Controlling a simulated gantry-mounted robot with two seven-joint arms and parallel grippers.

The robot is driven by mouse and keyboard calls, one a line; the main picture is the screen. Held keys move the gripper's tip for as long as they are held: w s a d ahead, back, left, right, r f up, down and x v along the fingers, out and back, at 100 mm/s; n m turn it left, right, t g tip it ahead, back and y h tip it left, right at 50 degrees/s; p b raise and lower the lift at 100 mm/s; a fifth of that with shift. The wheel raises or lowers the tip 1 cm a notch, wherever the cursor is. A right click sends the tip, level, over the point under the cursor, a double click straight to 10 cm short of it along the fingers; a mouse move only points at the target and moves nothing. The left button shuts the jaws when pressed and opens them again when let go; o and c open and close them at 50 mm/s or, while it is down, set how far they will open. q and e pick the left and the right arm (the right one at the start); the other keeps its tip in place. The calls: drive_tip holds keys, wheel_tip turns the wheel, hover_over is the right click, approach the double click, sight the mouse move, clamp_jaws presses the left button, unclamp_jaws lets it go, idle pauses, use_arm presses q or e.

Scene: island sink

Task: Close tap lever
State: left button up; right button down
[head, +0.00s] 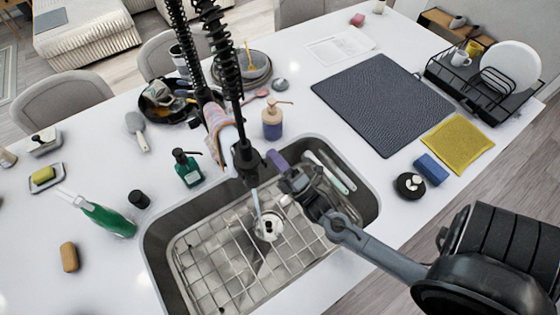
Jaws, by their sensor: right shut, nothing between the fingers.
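The black spring-hose tap (231,70) rises behind the sink (160,240), with its spray head (244,160) hanging over the basin. A pale streak (257,203) runs from the spray head towards the drain and looks like running water. My right gripper (277,160) reaches in from the lower right over the sink's back edge. Its fingers are shut and empty, just right of the spray head; I cannot tell whether they touch the tap. The tap lever cannot be made out clearly. My left gripper is not in view.
A soap pump (272,122) stands just behind my right gripper. A green bottle (187,168) and a cloth (216,135) are left of the tap. A grey mat (380,102), a dish rack (488,85) and a yellow cloth (458,144) lie to the right.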

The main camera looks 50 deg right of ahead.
use_arm(q)
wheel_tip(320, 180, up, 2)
drive_tip(key=shift+p, duration=0.85)
use_arm(e)
approach(240, 122)
drive_tip(key=x, duration=0.3)
drive_tip(key=r+x, duration=0.1)
drive_tip(key=x, duration=0.1)
drive_tip(key=shift+d+r, duration=0.2)
drive_tip(key=shift+d, duration=0.05)
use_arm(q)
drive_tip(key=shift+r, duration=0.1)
